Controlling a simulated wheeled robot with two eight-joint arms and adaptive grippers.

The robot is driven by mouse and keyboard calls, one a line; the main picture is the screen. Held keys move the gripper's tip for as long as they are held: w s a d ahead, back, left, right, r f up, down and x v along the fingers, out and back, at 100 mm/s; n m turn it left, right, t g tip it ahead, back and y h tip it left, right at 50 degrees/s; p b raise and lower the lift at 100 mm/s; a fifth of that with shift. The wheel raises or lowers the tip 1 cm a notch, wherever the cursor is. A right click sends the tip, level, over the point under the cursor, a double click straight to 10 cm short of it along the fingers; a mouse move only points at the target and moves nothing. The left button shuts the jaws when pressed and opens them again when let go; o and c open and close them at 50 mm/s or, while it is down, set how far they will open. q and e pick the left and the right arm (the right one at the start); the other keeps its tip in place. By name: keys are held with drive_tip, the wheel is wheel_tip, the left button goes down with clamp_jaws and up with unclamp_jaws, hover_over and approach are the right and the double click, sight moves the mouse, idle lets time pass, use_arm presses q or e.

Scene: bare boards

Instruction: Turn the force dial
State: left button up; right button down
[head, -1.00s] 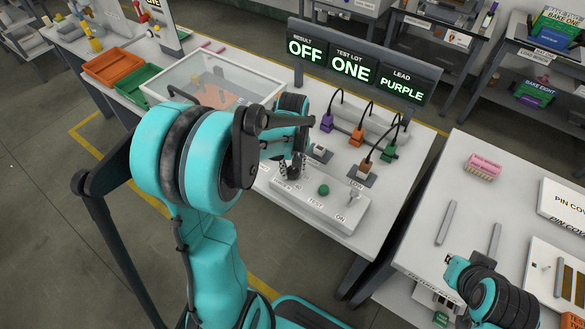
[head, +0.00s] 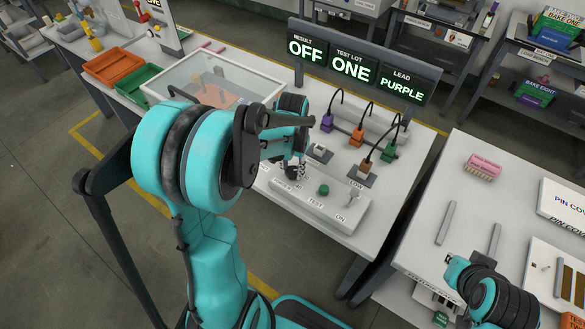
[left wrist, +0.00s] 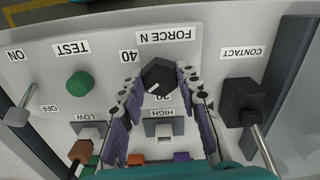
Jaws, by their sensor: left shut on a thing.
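The force dial (left wrist: 159,75) is a dark faceted knob under the label FORCE N in the left wrist view, with 40 and 20 printed near it. My left gripper (left wrist: 161,72) is shut on it, one purple-padded finger on each side. A small pale mark shows on the dial's lower edge; its exact setting is hard to read. In the head view my left gripper (head: 294,168) reaches down to the grey control box (head: 342,212) and hides the dial. My right arm shows at the lower right of the head view, its fingers not visible.
The box also carries a green TEST button (left wrist: 79,85), an ON/OFF lever (left wrist: 18,115) and a black CONTACT part (left wrist: 240,102). The display (head: 352,67) reads OFF, ONE, PURPLE. Coloured plugs with cables stand behind the box. A clear-lidded case (head: 250,78) stands left.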

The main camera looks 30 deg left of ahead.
sight(293, 171)
use_arm(q)
drive_tip(key=shift+m, duration=0.6)
drive_tip(key=o, duration=1.1)
drive_tip(key=shift+r, duration=0.1)
wheel_tip(293, 171, up, 12)
drive_tip(key=shift+f, duration=0.1)
drive_tip(key=shift+d, duration=0.1)
